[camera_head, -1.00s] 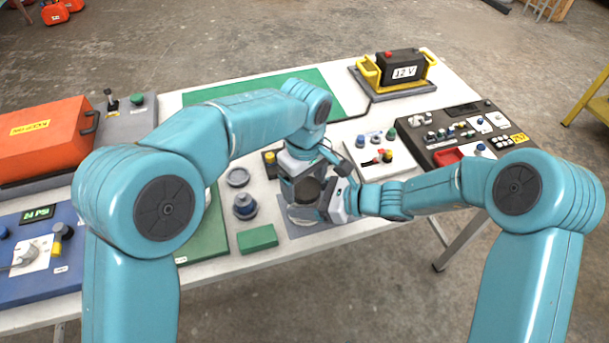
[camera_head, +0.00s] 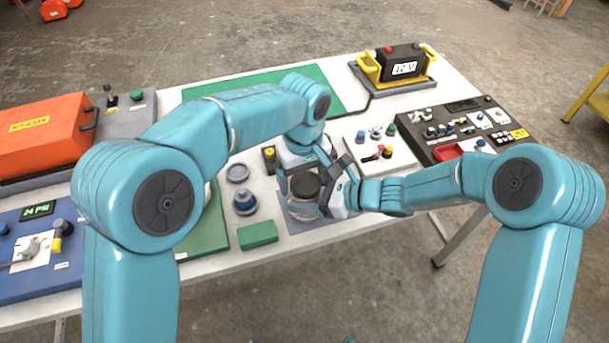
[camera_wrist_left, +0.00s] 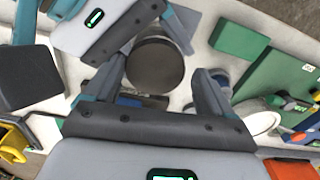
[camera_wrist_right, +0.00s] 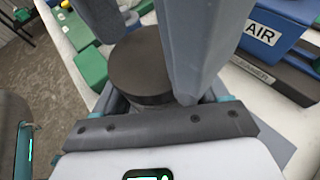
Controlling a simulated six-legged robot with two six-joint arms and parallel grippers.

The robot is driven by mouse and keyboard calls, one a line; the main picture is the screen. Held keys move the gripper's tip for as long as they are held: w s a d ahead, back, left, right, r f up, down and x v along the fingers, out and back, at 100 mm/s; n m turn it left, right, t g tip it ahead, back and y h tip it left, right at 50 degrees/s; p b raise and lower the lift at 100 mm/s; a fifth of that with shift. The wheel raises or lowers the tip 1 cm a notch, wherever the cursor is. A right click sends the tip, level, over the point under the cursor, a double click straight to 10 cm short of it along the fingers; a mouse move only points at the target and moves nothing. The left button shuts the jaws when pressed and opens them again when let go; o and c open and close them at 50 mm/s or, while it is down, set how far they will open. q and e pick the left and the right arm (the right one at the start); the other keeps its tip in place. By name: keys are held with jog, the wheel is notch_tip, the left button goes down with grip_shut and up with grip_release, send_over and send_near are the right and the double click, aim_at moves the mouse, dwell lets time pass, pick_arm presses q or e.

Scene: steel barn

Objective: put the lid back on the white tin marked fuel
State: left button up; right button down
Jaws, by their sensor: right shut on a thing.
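A dark round lid-like piece (camera_head: 305,185) is above a pale round container (camera_head: 303,209) on a grey mat. I cannot read a fuel mark on the container. My right gripper (camera_head: 324,194) is shut on the dark piece, which shows between its fingers in the right wrist view (camera_wrist_right: 141,65). My left gripper (camera_head: 308,172) is open around the same spot from behind. In the left wrist view its fingers (camera_wrist_left: 158,90) stand wide apart, with the dark piece (camera_wrist_left: 155,64) beyond them. Whether the lid touches the container is hidden.
A green block (camera_head: 258,233), a blue-topped knob (camera_head: 244,202) and a grey disc (camera_head: 238,173) are to the left of the container. A white switch panel (camera_head: 378,154) and a black panel (camera_head: 465,135) are to the right. The two grippers are very close together.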

pick_arm(q)
jog(key=shift+w+d+r, duration=0.1)
jog(key=shift+d, duration=0.1)
dwell(0.5)
notch_tip(320, 180, up, 4)
jog(key=shift+r, duration=0.2)
jog(key=shift+a, duration=0.1)
jog(key=shift+c, duration=1.2)
notch_tip(320, 180, up, 3)
jog(key=n, duration=0.3)
jog(key=shift+r+n, duration=0.2)
jog(key=shift+n, duration=0.1)
jog(key=shift+c, duration=0.2)
